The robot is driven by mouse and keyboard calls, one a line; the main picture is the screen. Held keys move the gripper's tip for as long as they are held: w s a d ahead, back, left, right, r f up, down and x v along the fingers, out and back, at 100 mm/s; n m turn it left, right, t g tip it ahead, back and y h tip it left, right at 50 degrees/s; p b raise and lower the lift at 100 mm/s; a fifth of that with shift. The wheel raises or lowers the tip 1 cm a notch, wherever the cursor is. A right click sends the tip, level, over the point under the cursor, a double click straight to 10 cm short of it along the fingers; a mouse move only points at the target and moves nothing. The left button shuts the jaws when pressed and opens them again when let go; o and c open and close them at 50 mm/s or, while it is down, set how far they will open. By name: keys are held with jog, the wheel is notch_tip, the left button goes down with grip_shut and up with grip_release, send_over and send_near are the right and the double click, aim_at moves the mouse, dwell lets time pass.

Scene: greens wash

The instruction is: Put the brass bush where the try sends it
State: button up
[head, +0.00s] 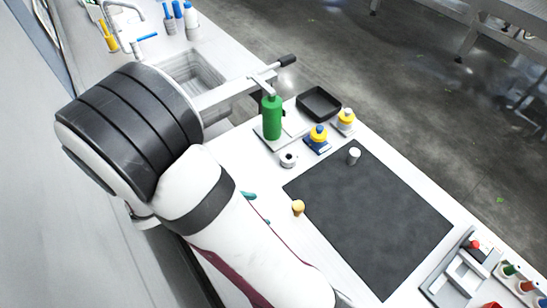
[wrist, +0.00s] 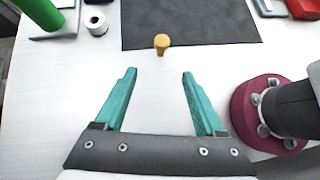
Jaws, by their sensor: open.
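The brass bush (head: 298,208) appears as a small tan-yellow piece, wider at its top. It stands on the white bench just off the near-left edge of the dark mat (head: 370,225). In the wrist view the bush (wrist: 162,43) stands beyond my fingertips, nearly centred between them. My gripper (wrist: 158,72) is open and empty, with teal fingers apart. In the head view my gripper (head: 257,207) is left of the bush, mostly hidden by my arm. A white ring with a dark hole (head: 288,160) sits above the mat's left corner; it also shows in the wrist view (wrist: 96,24).
A green bottle (head: 271,118), two yellow-topped containers (head: 319,138) (head: 346,121) and a black tray (head: 318,103) stand at the back. A small pale cylinder (head: 354,156) stands on the otherwise bare mat. A grey fixture (head: 462,268) with a red-topped part lies at lower right.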

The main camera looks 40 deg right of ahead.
aim_at(293, 209)
jog(key=x, duration=1.5)
jog(key=shift+s+d, duration=0.2)
jog(key=shift+d, duration=0.2)
grip_shut()
